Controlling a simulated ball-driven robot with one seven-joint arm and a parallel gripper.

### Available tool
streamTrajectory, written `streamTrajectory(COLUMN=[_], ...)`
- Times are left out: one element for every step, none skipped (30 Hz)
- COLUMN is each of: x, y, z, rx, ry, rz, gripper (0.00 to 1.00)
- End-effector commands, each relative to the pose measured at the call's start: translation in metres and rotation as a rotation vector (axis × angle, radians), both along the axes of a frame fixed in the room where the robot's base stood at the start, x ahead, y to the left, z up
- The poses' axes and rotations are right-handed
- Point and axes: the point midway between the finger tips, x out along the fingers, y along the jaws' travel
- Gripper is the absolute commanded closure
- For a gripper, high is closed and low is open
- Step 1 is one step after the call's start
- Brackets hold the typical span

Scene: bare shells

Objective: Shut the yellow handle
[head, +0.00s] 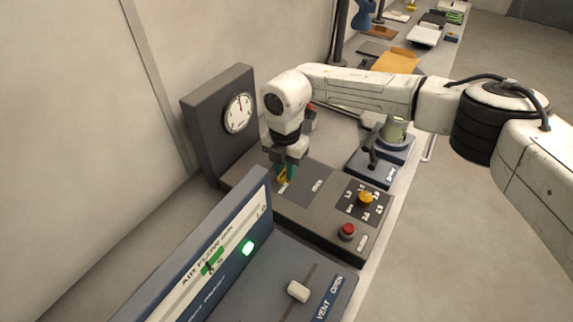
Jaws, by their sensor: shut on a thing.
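The yellow handle (283,175) is on the dark plate of a grey console, in the middle of the head view. My gripper (286,172) points down at it from above, with its fingers closed around the handle. The fingers hide part of the handle, so its exact angle is hard to tell. White lettering lies on the plate beside it; the word to the right seems to read OPEN.
The console also bears a yellow knob (366,198), a red button (347,231) and a gauge (238,112) on an upright panel. An air flow panel with a white slider (298,291) stands in front. A blue device (379,162) stands right of my gripper.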

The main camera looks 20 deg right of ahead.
Motion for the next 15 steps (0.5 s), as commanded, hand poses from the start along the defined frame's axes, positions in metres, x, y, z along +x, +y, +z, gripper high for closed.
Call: streamTrajectory(x=[0.0020, 0.0020, 0.0023, 0.0024, 0.0025, 0.0026, 0.0027, 0.0028, 0.0028, 0.0029, 0.0029, 0.0029, 0.0029, 0.0029, 0.0029], y=[-0.0002, -0.0001, -0.0001, 0.0000, 0.0001, 0.0002, 0.0002, 0.0002, 0.0002, 0.0003, 0.0003, 0.0002, 0.0002, 0.0002, 0.0002], z=[0.0025, 0.0024, 0.0023, 0.0023, 0.0022, 0.0021, 0.0021, 0.0020, 0.0020, 0.0019, 0.0019, 0.0019, 0.0019, 0.0018, 0.0018], rx=[0.000, 0.000, 0.000, 0.001, 0.001, 0.001, 0.001, 0.001, 0.001, 0.001, 0.000, 0.001, 0.001, 0.001, 0.001], ry=[-0.005, -0.005, -0.006, -0.006, -0.006, -0.006, -0.006, -0.006, -0.006, -0.006, -0.006, -0.006, -0.006, -0.006, -0.006], rz=[-0.018, -0.027, -0.038, -0.045, -0.051, -0.057, -0.061, -0.064, -0.068, -0.070, -0.071, -0.073, -0.073, -0.074, -0.074], gripper=[1.00, 1.00, 1.00, 1.00, 1.00, 1.00, 1.00, 1.00, 1.00, 1.00, 1.00, 1.00, 1.00, 1.00, 1.00])
